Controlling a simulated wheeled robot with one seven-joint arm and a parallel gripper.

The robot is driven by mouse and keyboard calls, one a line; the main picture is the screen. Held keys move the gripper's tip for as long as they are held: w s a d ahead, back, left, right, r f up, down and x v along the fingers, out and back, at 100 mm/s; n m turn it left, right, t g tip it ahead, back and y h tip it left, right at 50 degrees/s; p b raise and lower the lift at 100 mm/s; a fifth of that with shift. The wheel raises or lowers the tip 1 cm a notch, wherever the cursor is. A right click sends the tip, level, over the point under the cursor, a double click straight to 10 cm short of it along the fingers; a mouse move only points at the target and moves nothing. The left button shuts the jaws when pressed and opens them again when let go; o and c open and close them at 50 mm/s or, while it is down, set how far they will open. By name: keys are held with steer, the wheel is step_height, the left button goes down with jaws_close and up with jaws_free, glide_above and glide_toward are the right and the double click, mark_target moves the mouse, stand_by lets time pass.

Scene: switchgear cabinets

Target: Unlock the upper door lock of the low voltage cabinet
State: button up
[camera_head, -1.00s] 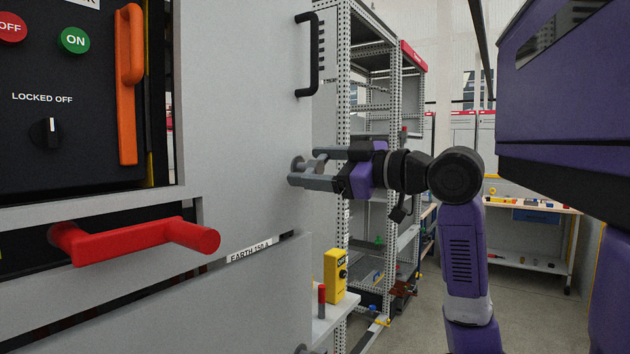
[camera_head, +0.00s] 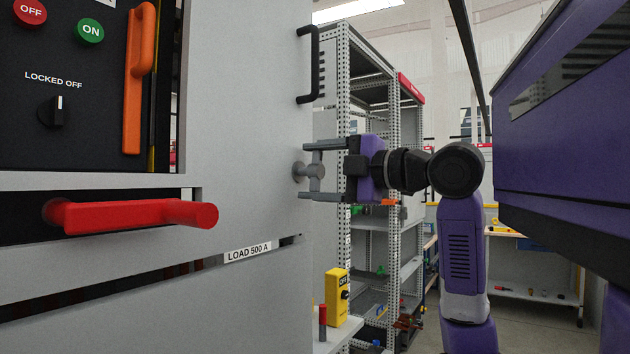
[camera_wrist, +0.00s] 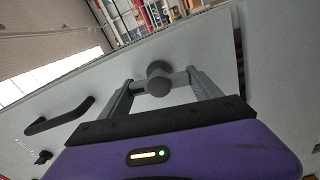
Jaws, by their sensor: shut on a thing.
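The low voltage cabinet's grey door (camera_head: 245,110) fills the middle of the head view. At its right edge, below a black door handle (camera_head: 308,65), a grey T-shaped lock handle (camera_head: 316,172) sticks out from a round base. My gripper (camera_head: 319,171) is shut on the lock handle, one finger above and one below, its crossbar upright between them. The wrist view also shows the lock handle (camera_wrist: 158,78) between my gripper's fingers (camera_wrist: 160,88). The lock's inner parts are hidden.
A red lever (camera_head: 140,214) and an orange handle (camera_head: 138,80) stick out at left. A "LOAD 500 A" label (camera_head: 248,252) is below. A yellow box (camera_head: 337,297) and a metal shelf rack (camera_head: 378,130) stand right of the cabinet.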

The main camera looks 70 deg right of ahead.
steer(key=shift+f+n+b, duration=0.1)
steer(key=shift+n+b, duration=0.25)
steer(key=shift+n, duration=0.55)
steer(key=o, duration=1.4)
steer(key=v, duration=0.7)
steer(key=shift+s+b, duration=0.35)
steer(key=shift+s, duration=0.05)
